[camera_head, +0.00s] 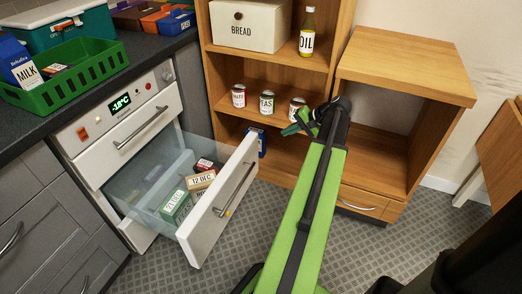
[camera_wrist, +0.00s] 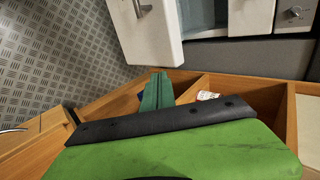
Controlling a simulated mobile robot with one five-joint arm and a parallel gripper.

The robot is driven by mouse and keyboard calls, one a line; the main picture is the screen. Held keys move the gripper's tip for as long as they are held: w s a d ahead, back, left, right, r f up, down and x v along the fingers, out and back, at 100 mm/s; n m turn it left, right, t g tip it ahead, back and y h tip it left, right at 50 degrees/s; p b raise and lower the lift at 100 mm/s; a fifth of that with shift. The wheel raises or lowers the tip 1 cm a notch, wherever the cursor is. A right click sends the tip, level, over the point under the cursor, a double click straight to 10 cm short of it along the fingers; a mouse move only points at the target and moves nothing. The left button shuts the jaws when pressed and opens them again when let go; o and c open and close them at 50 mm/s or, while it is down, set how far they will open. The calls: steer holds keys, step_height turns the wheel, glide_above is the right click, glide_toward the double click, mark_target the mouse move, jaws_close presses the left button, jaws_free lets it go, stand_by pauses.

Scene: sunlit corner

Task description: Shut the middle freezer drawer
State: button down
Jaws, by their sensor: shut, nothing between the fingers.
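The middle freezer drawer (camera_head: 208,222) is pulled well out of the white freezer, below the closed top drawer (camera_head: 130,132). Its clear sides show several labelled boxes inside, one green (camera_head: 176,207). Its white front also shows at the top of the wrist view (camera_wrist: 150,38), with part of its handle. My gripper (camera_head: 297,124) is to the right of the drawer front, in front of the wooden shelves, apart from the drawer. In the wrist view its green fingers (camera_wrist: 157,92) are together and empty, just below the drawer front in the picture.
A wooden shelf unit (camera_head: 205,62) stands behind my gripper, holding several tins and a blue box (camera_head: 262,142). A lower wooden cabinet (camera_head: 400,62) is at the right. A green basket (camera_head: 58,92) sits on the dark counter. The patterned floor (camera_head: 150,270) before the drawer is clear.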

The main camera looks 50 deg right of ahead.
steer(key=b, duration=0.7)
glide_toward(255, 140)
steer(key=shift+d+x, duration=0.1)
steer(key=shift+x, duration=1.3)
steer(key=shift+d+x, duration=0.15)
steer(key=shift+x, duration=1.25)
steer(key=shift+f, duration=0.1)
